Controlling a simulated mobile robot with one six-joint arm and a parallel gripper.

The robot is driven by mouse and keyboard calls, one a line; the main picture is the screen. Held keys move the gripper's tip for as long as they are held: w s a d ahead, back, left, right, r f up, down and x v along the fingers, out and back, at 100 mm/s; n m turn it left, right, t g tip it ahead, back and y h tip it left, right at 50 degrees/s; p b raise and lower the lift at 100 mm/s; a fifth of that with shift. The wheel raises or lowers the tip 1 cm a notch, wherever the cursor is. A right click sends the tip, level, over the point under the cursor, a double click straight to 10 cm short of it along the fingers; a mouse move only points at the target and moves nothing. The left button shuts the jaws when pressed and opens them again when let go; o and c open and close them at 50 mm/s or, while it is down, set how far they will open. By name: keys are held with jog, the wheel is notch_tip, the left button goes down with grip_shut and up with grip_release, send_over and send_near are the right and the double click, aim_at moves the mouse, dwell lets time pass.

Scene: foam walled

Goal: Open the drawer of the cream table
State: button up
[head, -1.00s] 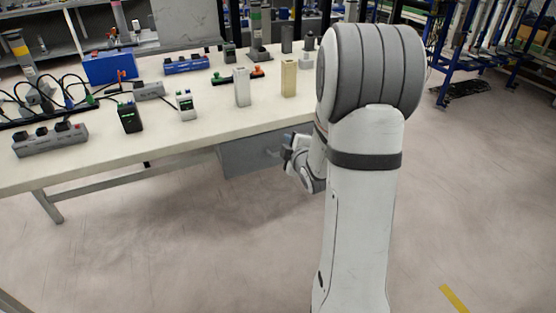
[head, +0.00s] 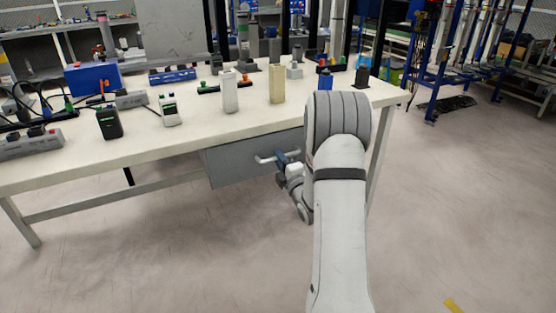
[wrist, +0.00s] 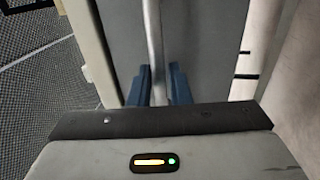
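The cream table (head: 150,141) stands across the left and middle of the head view. Its grey drawer (head: 228,168) hangs under the tabletop; I see no clear gap showing it pulled out. The drawer's silver bar handle (head: 264,159) sticks out from the front. My gripper (head: 284,159) is at the handle, partly hidden by my arm. In the wrist view the handle (wrist: 154,40) runs between the two blue fingers of my gripper (wrist: 160,85). The fingers sit close on both sides of the bar and look shut on it. The grey drawer front (wrist: 205,50) lies behind.
On the tabletop stand a white block (head: 229,92), a tan block (head: 277,84), a blue box (head: 92,78) and several small devices. A table leg (head: 380,150) is right of my arm. The floor (head: 460,190) to the right is clear.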

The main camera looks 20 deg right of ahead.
jog(key=shift+w, duration=0.45)
jog(key=shift+c, duration=0.4)
grip_shut()
